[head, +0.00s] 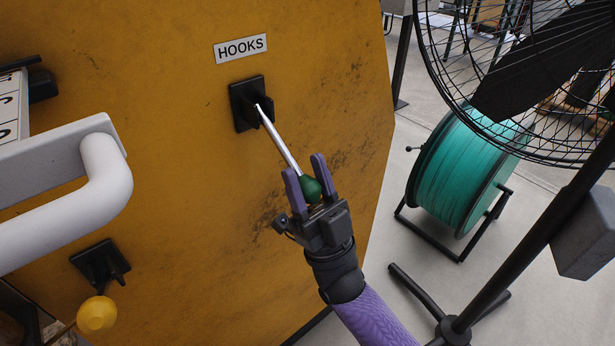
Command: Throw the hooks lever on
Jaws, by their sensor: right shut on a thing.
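The hooks lever (281,140) is a silver rod on a black mount (249,103), below a white label reading HOOKS (240,48) on the yellow machine panel. The rod points down and to the right and ends in a dark green knob (311,189). My right gripper (307,181) comes from below, its purple fingers on either side of the knob, shut on it. Part of the knob is hidden by the fingers. My left gripper is not in view.
A second lever with a yellow knob (97,314) is at the lower left. A thick white handle (107,180) juts out at the left. A black fan (530,85) stands at the right, before a teal reel (465,165). Floor shows between panel and reel.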

